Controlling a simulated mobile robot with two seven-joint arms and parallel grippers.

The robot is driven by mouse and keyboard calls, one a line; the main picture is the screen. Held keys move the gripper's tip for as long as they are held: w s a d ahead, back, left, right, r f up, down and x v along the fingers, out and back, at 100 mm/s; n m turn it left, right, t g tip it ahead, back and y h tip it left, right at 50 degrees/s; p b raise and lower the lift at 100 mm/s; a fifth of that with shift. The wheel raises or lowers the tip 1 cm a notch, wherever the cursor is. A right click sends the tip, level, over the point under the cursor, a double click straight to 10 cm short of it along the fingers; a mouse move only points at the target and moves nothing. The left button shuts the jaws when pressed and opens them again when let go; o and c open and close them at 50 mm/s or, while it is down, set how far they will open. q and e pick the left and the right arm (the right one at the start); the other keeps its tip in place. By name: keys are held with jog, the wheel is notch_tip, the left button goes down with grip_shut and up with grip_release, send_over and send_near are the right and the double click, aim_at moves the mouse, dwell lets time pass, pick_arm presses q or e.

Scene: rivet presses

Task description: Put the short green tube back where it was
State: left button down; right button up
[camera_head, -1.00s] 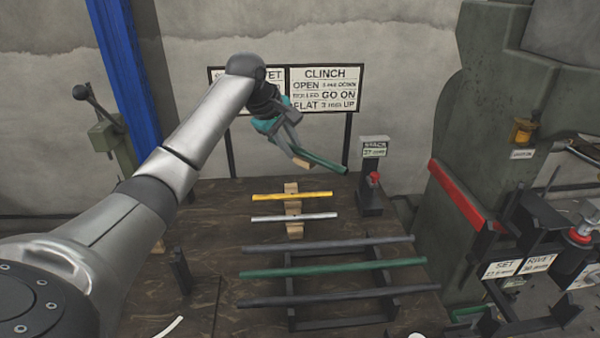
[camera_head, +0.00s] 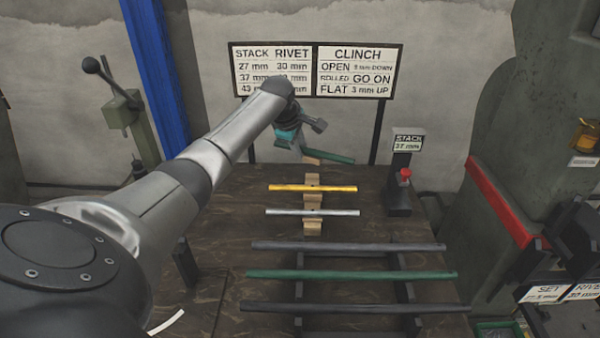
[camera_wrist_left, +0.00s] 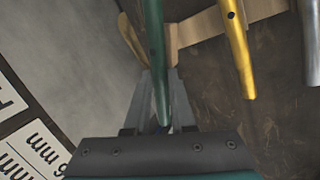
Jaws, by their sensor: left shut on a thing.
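The short green tube (camera_head: 332,157) is at the far end of the wooden rack (camera_head: 312,228), behind a yellow tube (camera_head: 312,188) and a silver tube (camera_head: 312,212) that lie across it. My left gripper (camera_head: 304,149) is shut on the green tube near its left end. In the left wrist view the green tube (camera_wrist_left: 154,45) runs from between the fingers (camera_wrist_left: 160,105) across the rack's wood (camera_wrist_left: 200,32), beside the yellow tube (camera_wrist_left: 236,45). I cannot tell whether it touches the wood. My right gripper is not in view.
Three long tubes, grey, green (camera_head: 350,274) and dark, lie on a black frame nearer me. A post labelled STACK (camera_head: 403,175) with a red button stands right of the rack. Signs (camera_head: 357,72) stand behind. A press with a red strip (camera_head: 505,203) is at right.

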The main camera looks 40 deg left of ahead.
pick_arm(q)
jog(key=shift+f, duration=0.75)
notch_tip(320, 180, down, 5)
jog(key=shift+f+b, duration=0.1)
jog(key=shift+b, duration=0.85)
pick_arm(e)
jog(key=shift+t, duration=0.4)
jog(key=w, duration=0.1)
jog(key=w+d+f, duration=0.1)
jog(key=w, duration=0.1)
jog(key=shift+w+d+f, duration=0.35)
pick_arm(q)
jog(key=shift+f, duration=0.15)
jog(key=c, duration=0.8)
grip_release()
jog(key=shift+o, duration=0.2)
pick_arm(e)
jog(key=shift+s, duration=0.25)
